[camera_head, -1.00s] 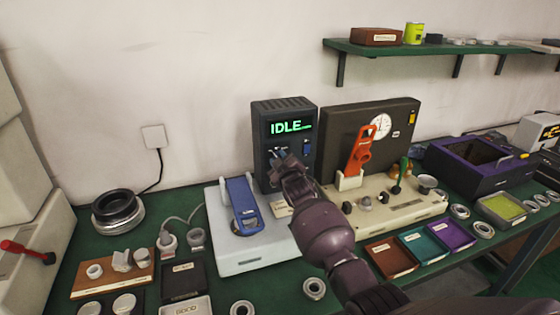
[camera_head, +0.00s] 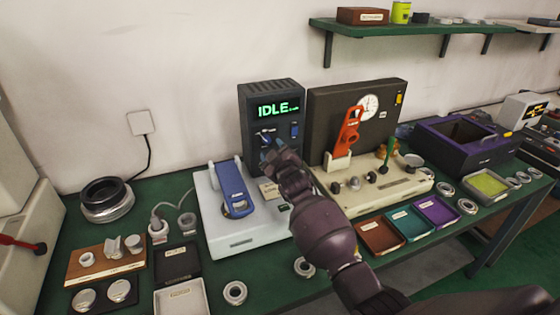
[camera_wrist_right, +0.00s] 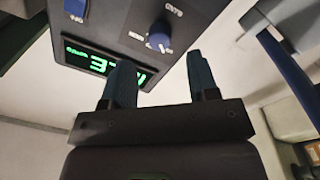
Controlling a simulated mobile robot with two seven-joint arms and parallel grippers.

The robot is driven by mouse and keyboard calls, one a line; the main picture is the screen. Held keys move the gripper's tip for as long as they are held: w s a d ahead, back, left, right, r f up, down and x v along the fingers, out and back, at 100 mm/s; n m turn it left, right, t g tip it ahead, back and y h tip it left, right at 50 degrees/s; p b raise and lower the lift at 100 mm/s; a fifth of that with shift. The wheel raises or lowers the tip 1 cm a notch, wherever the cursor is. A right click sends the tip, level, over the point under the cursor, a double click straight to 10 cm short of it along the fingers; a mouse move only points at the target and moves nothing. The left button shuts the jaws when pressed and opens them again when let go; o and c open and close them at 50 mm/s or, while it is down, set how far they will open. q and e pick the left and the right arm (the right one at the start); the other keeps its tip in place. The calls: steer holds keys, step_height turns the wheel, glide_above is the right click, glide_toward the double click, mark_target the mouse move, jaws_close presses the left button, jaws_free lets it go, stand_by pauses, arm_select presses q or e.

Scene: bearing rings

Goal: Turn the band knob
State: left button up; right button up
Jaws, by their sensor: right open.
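A dark box unit (camera_head: 244,110) with a green display reading IDLE stands against the wall. Its front has a round knob with a blue part (camera_head: 264,137), left of a blue switch (camera_head: 294,130). In the right wrist view the knob (camera_wrist_right: 160,38) shows on the panel above the display, with a small label I cannot read surely. My right gripper (camera_head: 268,157) is just below and in front of the knob. The wrist view shows its two fingers (camera_wrist_right: 162,78) apart and empty, pointing at the panel, with the knob beyond the gap, apparently not touched. My left gripper is not in view.
A pale fixture with a blue lever (camera_head: 236,190) stands left of my arm. A beige base with an orange lever (camera_head: 349,133) and small knobs stands right. Coloured trays (camera_head: 381,236) lie in front. Cables (camera_head: 176,205) lie further left.

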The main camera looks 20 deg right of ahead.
steer(key=shift+s+f, duration=0.1)
steer(key=shift+s, duration=2.75)
steer(key=s+d+f+m+g, duration=0.1)
steer(key=s+f+m+g, duration=0.1)
steer(key=s+f, duration=0.5)
steer(key=s+d+f+m+g, duration=0.2)
steer(key=s+f, duration=0.5)
steer(key=s, duration=1.1)
steer(key=s+d+f+m+g, duration=0.1)
steer(key=s+f+m+g, duration=0.1)
steer(key=s+f, duration=0.5)
steer(key=s+m, duration=0.1)
steer(key=s, duration=0.4)
steer(key=shift+s+d+g+h, duration=0.2)
steer(key=shift+d+g+h, duration=0.05)
steer(key=shift+g+h, duration=0.05)
steer(key=shift+c, duration=0.3)
